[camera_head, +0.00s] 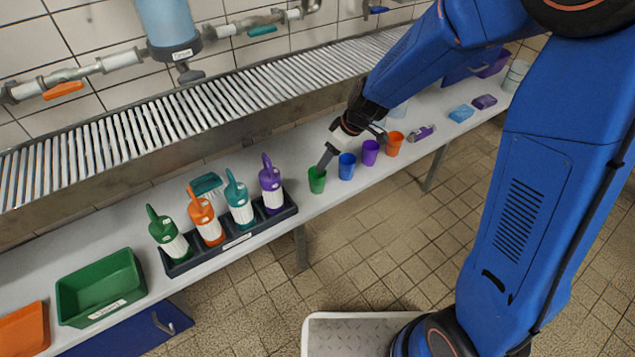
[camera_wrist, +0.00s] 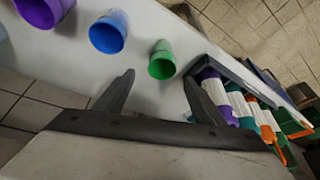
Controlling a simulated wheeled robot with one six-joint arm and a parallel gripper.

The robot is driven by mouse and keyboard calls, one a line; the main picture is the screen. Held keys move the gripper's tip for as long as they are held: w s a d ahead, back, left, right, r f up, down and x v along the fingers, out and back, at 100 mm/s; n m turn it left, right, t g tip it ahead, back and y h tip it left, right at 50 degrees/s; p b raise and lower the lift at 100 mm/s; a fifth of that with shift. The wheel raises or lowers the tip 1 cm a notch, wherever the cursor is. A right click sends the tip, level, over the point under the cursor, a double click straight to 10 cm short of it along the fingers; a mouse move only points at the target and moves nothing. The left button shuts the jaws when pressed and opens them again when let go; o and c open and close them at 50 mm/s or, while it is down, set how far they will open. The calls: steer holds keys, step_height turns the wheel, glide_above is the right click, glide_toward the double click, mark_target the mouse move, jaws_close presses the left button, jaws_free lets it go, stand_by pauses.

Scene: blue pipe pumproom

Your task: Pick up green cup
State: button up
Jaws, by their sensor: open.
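The green cup (camera_head: 317,180) stands on the white bench, at the left end of a row of cups. It also shows in the wrist view (camera_wrist: 162,62), above and between my fingertips. My gripper (camera_head: 327,158) is open and empty, and in the head view its fingers appear at or just above the green cup's rim. In the wrist view my gripper (camera_wrist: 158,82) has its two fingers spread apart, with the green cup beyond the tips. I cannot tell the exact gap between fingers and cup.
A blue cup (camera_head: 346,166), a purple cup (camera_head: 370,152) and an orange cup (camera_head: 394,143) stand to the right of the green cup. To its left, a dark rack (camera_head: 240,238) holds several colored bottles. A slatted metal shelf (camera_head: 160,119) runs behind.

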mark_target(317, 181)
steer(key=shift+x, duration=5.2)
steer(key=shift+s+a, duration=0.1)
steer(key=shift+s, duration=0.1)
steer(key=shift+r, duration=0.1)
steer(key=c, duration=1.1)
